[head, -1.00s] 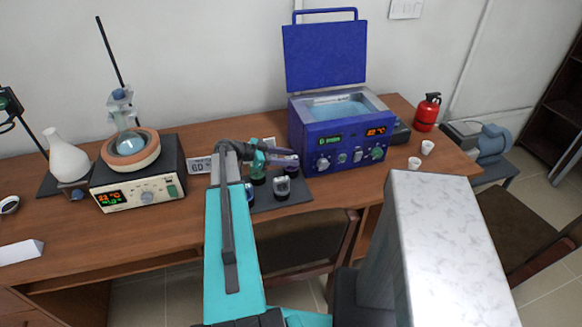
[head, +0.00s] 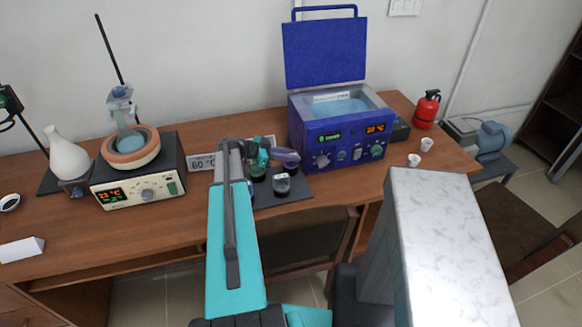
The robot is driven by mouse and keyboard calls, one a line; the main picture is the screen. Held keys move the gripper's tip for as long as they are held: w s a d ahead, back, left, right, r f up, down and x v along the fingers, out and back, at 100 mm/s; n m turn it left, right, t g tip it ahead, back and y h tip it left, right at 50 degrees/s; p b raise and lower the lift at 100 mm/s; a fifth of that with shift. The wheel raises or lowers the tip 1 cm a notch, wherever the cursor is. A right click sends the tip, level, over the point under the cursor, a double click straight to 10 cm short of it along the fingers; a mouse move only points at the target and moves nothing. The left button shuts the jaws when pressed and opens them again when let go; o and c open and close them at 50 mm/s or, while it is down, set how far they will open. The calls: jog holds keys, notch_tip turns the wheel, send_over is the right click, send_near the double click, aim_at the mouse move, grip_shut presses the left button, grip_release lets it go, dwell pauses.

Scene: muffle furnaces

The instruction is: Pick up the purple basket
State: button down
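A small purple object (head: 286,157), which looks like the purple basket, is at the back of a dark mat (head: 290,196) on the desk, in front of the blue water bath. My teal arm reaches over the desk from the front, and its dark wrist bends to the right. My gripper (head: 267,157) is just left of the purple object and overlaps it in the picture. My wrist and arm links hide much of the gripper. I cannot tell whether the fingers touch the purple object or whether they are open.
Small dark-bottomed jars (head: 281,185) stand on the mat close by. The blue water bath (head: 340,130) has its lid up. Two white cups (head: 414,160) and a red extinguisher (head: 426,110) are right.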

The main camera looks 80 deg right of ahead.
jog(key=shift+r, duration=0.1)
dwell(0.4)
jog(key=shift+r+b, duration=0.85)
jog(key=shift+r, duration=0.2)
jog(key=s+a+r+b, duration=0.1)
jog(key=s+a, duration=0.2)
jog(key=a, duration=0.4)
jog(key=s+a+r+b, duration=0.1)
jog(key=s+a, duration=0.3)
jog(key=a, duration=0.3)
jog(key=shift+a+r, duration=0.2)
jog(key=shift+r, duration=0.2)
